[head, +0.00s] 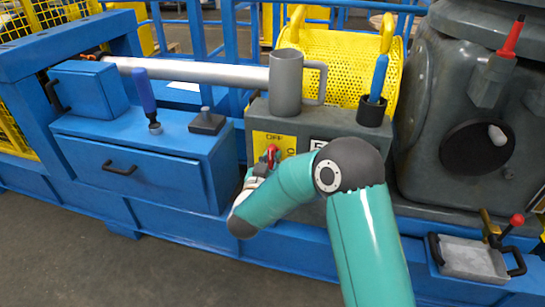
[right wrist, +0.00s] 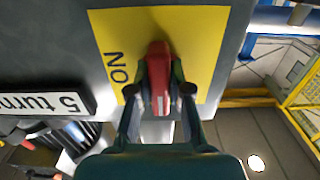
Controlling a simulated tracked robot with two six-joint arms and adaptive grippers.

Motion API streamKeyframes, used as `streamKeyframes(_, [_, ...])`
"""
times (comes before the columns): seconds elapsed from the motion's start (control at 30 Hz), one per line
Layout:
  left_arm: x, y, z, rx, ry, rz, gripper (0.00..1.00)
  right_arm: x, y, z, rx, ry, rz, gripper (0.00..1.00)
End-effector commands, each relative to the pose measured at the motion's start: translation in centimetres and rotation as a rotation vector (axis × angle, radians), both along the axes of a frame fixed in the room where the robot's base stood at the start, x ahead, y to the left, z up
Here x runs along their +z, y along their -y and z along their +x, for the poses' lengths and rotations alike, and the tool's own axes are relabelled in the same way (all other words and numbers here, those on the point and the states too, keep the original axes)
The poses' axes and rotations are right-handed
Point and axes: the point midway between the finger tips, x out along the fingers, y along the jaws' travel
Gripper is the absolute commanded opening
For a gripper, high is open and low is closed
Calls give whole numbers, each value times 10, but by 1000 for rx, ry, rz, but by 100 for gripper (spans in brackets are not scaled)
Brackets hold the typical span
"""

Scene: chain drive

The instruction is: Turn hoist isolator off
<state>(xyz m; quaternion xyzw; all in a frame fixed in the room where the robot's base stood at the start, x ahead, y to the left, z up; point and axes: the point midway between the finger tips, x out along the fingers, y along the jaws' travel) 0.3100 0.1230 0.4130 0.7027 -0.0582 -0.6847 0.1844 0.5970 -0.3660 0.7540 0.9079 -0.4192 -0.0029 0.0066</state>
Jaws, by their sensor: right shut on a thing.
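My right gripper (right wrist: 160,92) is shut on the red handle, one finger on each side. In the head view my right gripper (head: 258,172) is partly hidden by my teal arm. My left gripper is not in view.
A grey mug (head: 286,85) and a blue-handled tool in a black cup (head: 374,110) stand on the housing above. A blue drawer cabinet (head: 140,165) is to the left. A sign reading "5 turn..." (right wrist: 45,103) is beside the plate. A small tray (head: 472,262) is at lower right.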

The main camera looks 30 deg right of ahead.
Motion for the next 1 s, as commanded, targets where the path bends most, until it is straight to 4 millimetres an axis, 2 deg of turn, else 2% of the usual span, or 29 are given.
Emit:
streamKeyframes(0.03, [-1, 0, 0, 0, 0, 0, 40, -6, -3, 0, 8, -16, 3, 0])
streamKeyframes(0.13, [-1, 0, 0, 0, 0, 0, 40, -6, -3, 0, 9, -16, 4, 0])
streamKeyframes(0.17, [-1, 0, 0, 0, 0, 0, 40, -6, -3, 0, 9, -16, 4, 23])
streamKeyframes(0.3, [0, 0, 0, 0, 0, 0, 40, -4, -2, 0, 7, -11, 2, 44])
streamKeyframes(0.67, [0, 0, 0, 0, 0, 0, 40, -1, -4, -2, 4, -4, 1, 44])
streamKeyframes(0.87, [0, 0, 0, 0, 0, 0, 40, -1, -22, -16, 7, -5, 0, 44])
streamKeyframes(1.0, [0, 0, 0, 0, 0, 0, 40, -2, -44, -34, 9, -6, 1, 44])
